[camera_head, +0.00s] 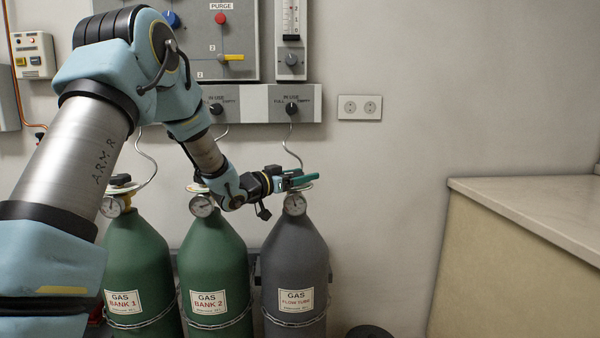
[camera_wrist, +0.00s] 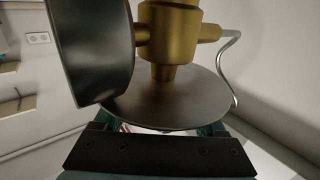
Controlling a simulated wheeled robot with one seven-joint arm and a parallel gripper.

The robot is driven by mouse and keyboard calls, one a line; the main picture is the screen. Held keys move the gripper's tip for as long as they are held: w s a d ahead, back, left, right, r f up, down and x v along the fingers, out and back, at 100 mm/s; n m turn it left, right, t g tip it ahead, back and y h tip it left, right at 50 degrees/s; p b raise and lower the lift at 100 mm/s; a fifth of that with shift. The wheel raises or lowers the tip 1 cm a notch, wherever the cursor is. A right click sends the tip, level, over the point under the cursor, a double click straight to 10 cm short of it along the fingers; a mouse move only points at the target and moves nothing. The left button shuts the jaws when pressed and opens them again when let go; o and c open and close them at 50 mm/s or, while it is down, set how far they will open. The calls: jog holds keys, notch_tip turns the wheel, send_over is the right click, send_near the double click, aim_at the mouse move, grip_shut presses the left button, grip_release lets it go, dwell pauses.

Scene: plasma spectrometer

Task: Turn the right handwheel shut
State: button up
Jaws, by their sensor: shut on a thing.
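The right handwheel is a round metal disc (camera_wrist: 185,105) on a brass valve (camera_wrist: 168,40), close up in the wrist view. In the head view this valve tops the grey gas cylinder (camera_head: 294,262), the rightmost of three. My gripper (camera_head: 300,179), with teal fingers, is at the top of this cylinder and hides most of the handwheel there. In the wrist view the fingers of my gripper (camera_wrist: 160,128) lie on both sides of the disc, shut on it. A pressure gauge (camera_head: 295,204) sits just below; its dark housing (camera_wrist: 92,50) fills the left of the wrist view.
Two green cylinders, Bank 1 (camera_head: 138,265) and Bank 2 (camera_head: 213,262), stand to the left with their own gauges. A thin tube (camera_head: 290,147) rises from the grey cylinder to the wall panel (camera_head: 258,104).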

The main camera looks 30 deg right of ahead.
jog(key=shift+s+m+g+h+p, duration=0.15)
jog(key=shift+m+g+p, duration=0.35)
jog(key=shift+g, duration=0.35)
jog(key=shift+s+m+g+h+p, duration=0.15)
jog(key=shift+m+g+p, duration=0.1)
jog(key=shift+m+g, duration=0.5)
jog(key=shift+g, duration=0.3)
jog(key=o, duration=1.3)
jog(key=a+b, duration=0.1)
jog(key=a, duration=0.9)
jog(key=shift+s+a, duration=0.15)
jog(key=shift+a, duration=0.2)
